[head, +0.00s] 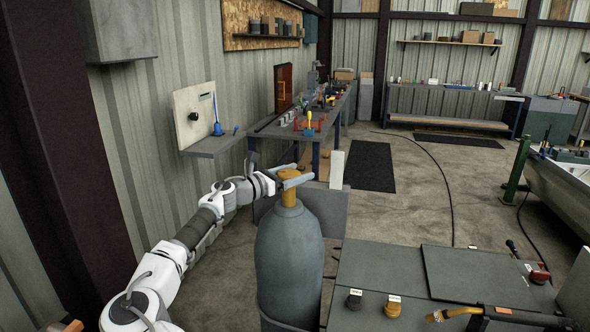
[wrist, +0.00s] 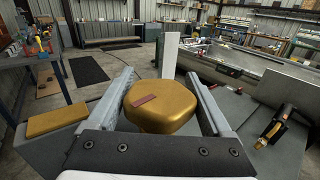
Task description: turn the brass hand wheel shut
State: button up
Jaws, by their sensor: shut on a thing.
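The brass hand wheel (head: 288,173) sits on top of a tall grey gas cylinder (head: 289,250) in the head view. In the wrist view the wheel (wrist: 163,106) is a rounded gold block with a small reddish-brown mark on its top. My gripper (head: 296,181) reaches in from the left at the height of the wheel. Its two grey fingers lie on either side of the wheel, shut on it, and they also show in the wrist view (wrist: 160,88). The valve parts under the wheel are mostly hidden by the wheel and fingers.
A grey machine top (head: 390,283) with a black knob (head: 354,299), a brass knob (head: 392,305) and a torch (head: 470,313) stands right of the cylinder. A workbench (head: 300,133) with tools lies behind along the wall. Open concrete floor (head: 425,200) lies beyond.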

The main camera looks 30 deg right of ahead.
aim_at(280, 177)
jog(key=m+g+p, duration=0.1)
jog(key=g, duration=0.1)
jog(key=m+g+p, duration=0.1)
jog(key=g, duration=0.1)
jog(key=shift+s+r+m, duration=0.2)
jog(key=shift+m, duration=0.1)
jog(key=shift+s+f+m+g+y+p, duration=0.1)
jog(key=shift+s+m+g+y+p, duration=0.1)
jog(key=shift+m+g+p, duration=0.5)
jog(key=shift+s+f+m+g+y+p, duration=0.1)
jog(key=shift+m+g+y+p, duration=0.2)
jog(key=shift+g, duration=0.6)
jog(key=shift+s+a+f+m+g+p, duration=0.15)
jog(key=shift+m+g+p, duration=0.25)
jog(key=shift+g, duration=0.3)
jog(key=o, duration=1.2)
jog(key=shift+c, duration=0.2)
jog(key=b+v, duration=0.1)
jog(key=v, duration=0.4)
jog(key=shift+p+v, duration=0.35)
jog(key=shift+v, duration=0.75)
jog(key=shift+r, duration=0.2)
